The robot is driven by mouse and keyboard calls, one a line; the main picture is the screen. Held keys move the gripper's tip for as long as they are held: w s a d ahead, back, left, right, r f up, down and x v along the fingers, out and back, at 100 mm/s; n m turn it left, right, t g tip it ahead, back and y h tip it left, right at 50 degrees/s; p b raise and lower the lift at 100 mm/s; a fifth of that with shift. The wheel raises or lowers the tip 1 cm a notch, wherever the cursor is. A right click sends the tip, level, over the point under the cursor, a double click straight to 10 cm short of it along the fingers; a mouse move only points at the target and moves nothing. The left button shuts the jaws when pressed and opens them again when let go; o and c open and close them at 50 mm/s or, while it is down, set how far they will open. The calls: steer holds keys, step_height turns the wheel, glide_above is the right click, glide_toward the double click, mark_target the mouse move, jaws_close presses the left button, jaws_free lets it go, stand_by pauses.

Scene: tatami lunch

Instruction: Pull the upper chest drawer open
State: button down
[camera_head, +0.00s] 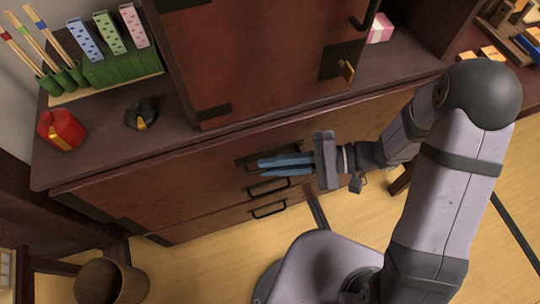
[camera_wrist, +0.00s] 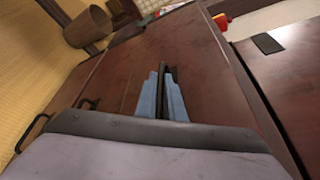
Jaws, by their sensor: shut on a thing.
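The wooden chest (camera_head: 110,185) stands at the wall with its drawer fronts facing the tatami. The upper drawer (camera_head: 190,180) has a dark bar handle (camera_head: 245,164), partly hidden by my gripper (camera_head: 262,168). My gripper's blue fingers reach in from the right and are shut on this handle. In the wrist view, the dark handle (camera_wrist: 166,90) shows between the blue fingers of my gripper (camera_wrist: 161,85). The upper drawer looks about flush with the chest, though my arm hides part of the front.
Lower handles (camera_head: 268,209) sit just below my gripper. On the chest top are a red container (camera_head: 62,129), a black round item (camera_head: 141,114), a green holder (camera_head: 122,66) and a tall cabinet (camera_head: 255,60). A round wooden bin (camera_head: 112,281) stands on the tatami at left.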

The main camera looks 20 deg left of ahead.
steer(key=s+d, duration=0.5)
steer(key=shift+s+d, duration=0.2)
steer(key=shift+d, duration=0.05)
steer(key=c, duration=2.2)
jaws_free()
steer(key=shift+o, duration=0.2)
steer(key=p+v, duration=0.1)
steer(key=v, duration=0.6)
steer(key=shift+w+d, duration=0.1)
